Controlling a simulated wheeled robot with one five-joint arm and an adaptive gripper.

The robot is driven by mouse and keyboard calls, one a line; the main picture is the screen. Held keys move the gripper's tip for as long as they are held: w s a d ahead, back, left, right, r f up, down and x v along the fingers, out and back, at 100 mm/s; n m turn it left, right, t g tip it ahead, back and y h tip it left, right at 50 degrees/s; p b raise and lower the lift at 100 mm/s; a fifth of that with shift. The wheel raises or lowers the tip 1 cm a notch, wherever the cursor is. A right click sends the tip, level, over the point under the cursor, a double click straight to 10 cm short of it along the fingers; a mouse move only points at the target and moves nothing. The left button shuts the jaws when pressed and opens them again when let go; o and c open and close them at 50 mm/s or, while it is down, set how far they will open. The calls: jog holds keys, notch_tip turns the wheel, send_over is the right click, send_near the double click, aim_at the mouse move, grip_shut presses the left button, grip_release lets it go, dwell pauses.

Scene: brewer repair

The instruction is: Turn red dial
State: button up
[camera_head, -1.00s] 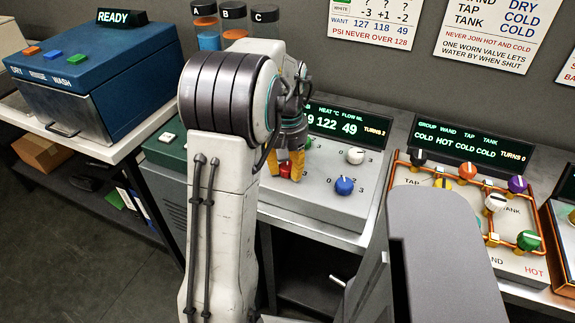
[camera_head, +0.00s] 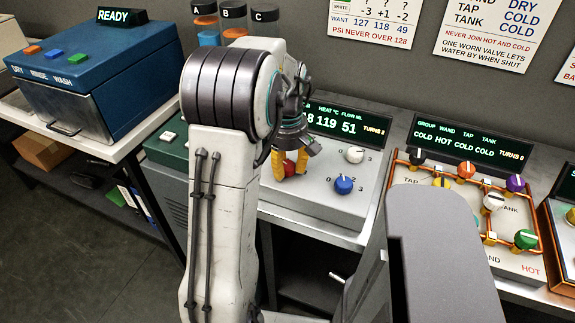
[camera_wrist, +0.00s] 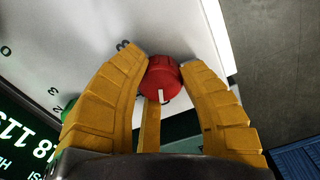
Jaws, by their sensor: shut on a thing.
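The red dial (camera_wrist: 162,80) sits on the pale sloped panel (camera_wrist: 60,30), with a white pointer mark on it. In the wrist view the yellow fingers of my gripper (camera_wrist: 163,72) close around it from both sides, and a third finger shows below it. In the head view the red dial (camera_head: 290,168) shows in part between the yellow fingertips of my gripper (camera_head: 291,167).
A blue dial (camera_head: 343,184) and a white dial (camera_head: 354,154) stand to the right on the same panel. A green dial (camera_wrist: 68,109) is partly hidden by a finger. Another panel with copper pipes (camera_head: 462,237) and several coloured knobs lies further right. Wall charts (camera_head: 372,22) hang behind.

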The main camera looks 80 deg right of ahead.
aim_at(287, 165)
jog(key=shift+a+f+n, duration=0.1)
jog(key=shift+f+n, duration=0.05)
jog(key=shift+n, duration=0.25)
jog(key=o, duration=1.2)
notch_tip(287, 165, up, 12)
dwell(1.0)
